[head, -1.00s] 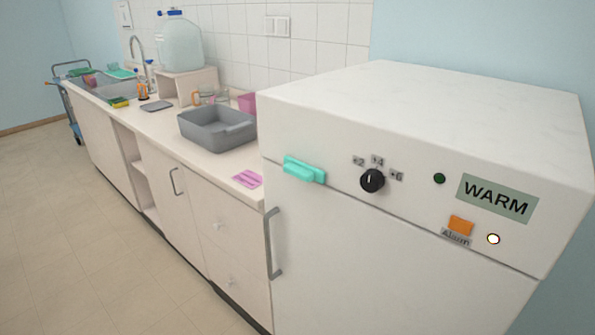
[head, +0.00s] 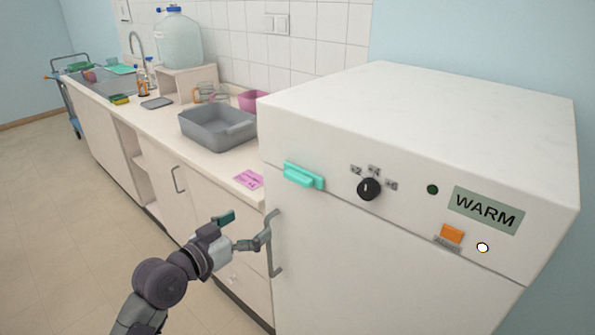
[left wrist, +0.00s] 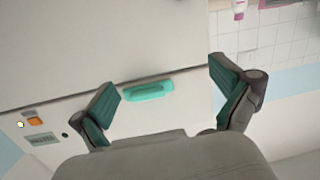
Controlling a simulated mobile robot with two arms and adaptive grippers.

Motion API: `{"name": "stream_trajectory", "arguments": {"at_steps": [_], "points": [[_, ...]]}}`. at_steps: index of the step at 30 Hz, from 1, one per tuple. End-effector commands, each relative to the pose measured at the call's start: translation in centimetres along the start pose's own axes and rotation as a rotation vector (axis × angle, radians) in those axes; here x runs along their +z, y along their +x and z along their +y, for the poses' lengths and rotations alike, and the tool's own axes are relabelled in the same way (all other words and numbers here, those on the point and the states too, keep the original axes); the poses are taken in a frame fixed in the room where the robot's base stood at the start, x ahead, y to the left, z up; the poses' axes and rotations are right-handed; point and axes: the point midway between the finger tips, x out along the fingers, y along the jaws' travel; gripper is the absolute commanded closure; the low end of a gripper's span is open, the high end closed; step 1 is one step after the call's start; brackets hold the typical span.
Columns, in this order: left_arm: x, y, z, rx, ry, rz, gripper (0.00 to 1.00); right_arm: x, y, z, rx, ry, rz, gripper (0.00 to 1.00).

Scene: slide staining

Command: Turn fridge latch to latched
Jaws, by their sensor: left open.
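The fridge latch is a teal bar (head: 303,176) at the upper left of the white fridge's front (head: 360,265). It lies nearly horizontal, tilted slightly down to the right in the head view. My left gripper (head: 246,226) is open and empty, below and left of the latch, beside the fridge's grey door handle (head: 273,243). In the left wrist view the latch (left wrist: 148,90) shows between the spread fingers of my left gripper (left wrist: 165,80), nearer the left finger, with no visible contact. My right gripper is not in view.
The fridge panel has a black knob (head: 368,188), an orange alarm button (head: 452,233), a lit lamp (head: 482,247) and a WARM sign (head: 486,210). A grey basin (head: 217,128) and a pink card (head: 249,179) are on the counter left of the fridge. The floor at left is clear.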

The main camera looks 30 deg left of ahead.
Motion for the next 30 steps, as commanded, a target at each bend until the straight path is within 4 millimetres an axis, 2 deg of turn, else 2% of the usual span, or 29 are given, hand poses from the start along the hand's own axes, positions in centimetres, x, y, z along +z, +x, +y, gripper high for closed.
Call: {"name": "stream_trajectory", "arguments": {"at_steps": [1, 3, 6, 10, 14, 24, 30], "points": [[-2.8, -1.0, 1.2, 0.029, 0.028, 0.041, 0.0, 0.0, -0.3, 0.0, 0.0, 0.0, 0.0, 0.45], [-5.2, -2.0, 2.6, 0.06, 0.055, 0.08, 0.0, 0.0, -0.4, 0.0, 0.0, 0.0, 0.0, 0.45], [-7.0, -2.7, 3.7, 0.084, 0.076, 0.109, 0.0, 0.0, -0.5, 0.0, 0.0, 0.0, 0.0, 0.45], [-7.6, -2.2, 4.0, 0.09, 0.079, 0.118, 0.0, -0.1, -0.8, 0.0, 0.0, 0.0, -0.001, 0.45], [-8.0, -0.1, 4.2, 0.09, 0.077, 0.119, 0.0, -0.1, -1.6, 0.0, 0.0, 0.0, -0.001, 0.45], [-8.7, 7.0, 4.8, 0.088, 0.076, 0.117, 0.0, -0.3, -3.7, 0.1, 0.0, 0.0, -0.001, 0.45], [-8.8, 9.8, 5.0, 0.088, 0.077, 0.117, 0.0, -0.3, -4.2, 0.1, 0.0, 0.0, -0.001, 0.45]]}}
